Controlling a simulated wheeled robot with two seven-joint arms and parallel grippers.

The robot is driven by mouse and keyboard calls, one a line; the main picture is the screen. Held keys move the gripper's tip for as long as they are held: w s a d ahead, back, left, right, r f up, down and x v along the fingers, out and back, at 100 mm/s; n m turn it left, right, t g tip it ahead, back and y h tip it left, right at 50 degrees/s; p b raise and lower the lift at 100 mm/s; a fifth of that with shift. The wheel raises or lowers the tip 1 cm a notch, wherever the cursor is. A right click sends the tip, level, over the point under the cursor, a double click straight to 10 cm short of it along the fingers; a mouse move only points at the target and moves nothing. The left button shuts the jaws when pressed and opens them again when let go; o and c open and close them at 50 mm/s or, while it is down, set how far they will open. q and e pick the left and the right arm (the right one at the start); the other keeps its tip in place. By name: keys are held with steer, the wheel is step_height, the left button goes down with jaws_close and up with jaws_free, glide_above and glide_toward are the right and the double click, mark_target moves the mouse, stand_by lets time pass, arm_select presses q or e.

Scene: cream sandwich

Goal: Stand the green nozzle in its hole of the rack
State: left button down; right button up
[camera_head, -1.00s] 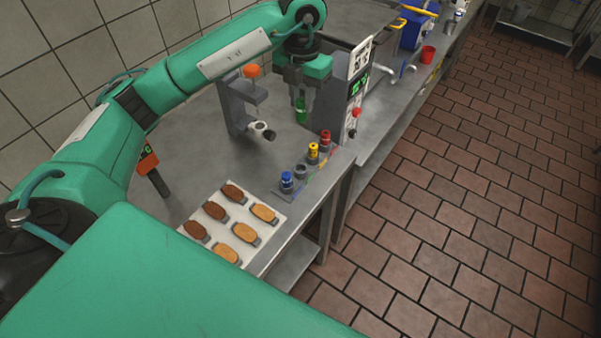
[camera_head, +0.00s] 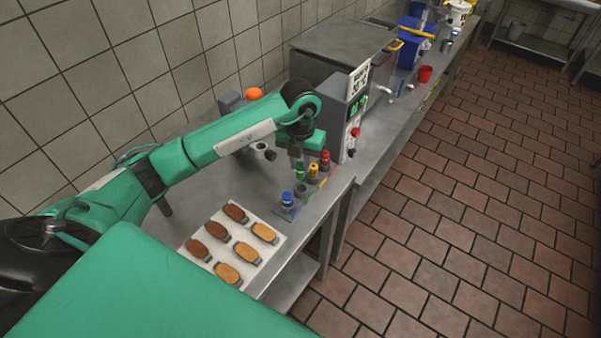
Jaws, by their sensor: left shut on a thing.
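The green nozzle (camera_head: 300,171) is under my left gripper (camera_head: 298,158), whose jaws are shut on it. It looks upright and lies over the rack (camera_head: 285,211), between the blue nozzle (camera_head: 287,199) and the yellow nozzle (camera_head: 313,171). A grey socket (camera_head: 302,192) shows just below the green nozzle. I cannot tell whether its lower end is above the hole or inside it. The red nozzle (camera_head: 325,158) stands at the far end of the rack. My right gripper is not in view.
A white tray (camera_head: 222,272) with several brown and tan cookies lies in front of the rack on the steel table. A grey stand with an orange knob (camera_head: 254,94) is behind my left arm.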

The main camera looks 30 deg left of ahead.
mark_target(301, 177)
arm_select(q)
step_height(301, 177, down, 2)
steer(key=shift+f, duration=0.15)
step_height(301, 177, down, 3)
steer(key=shift+f+p, duration=0.2)
steer(key=shift+p, duration=0.45)
steer(key=shift+f, duration=0.2)
steer(key=shift+f, duration=0.1)
steer(key=shift+f+b, duration=0.15)
steer(key=shift+b, duration=0.15)
steer(key=c, duration=1.2)
jaws_free()
steer(key=shift+c, duration=0.2)
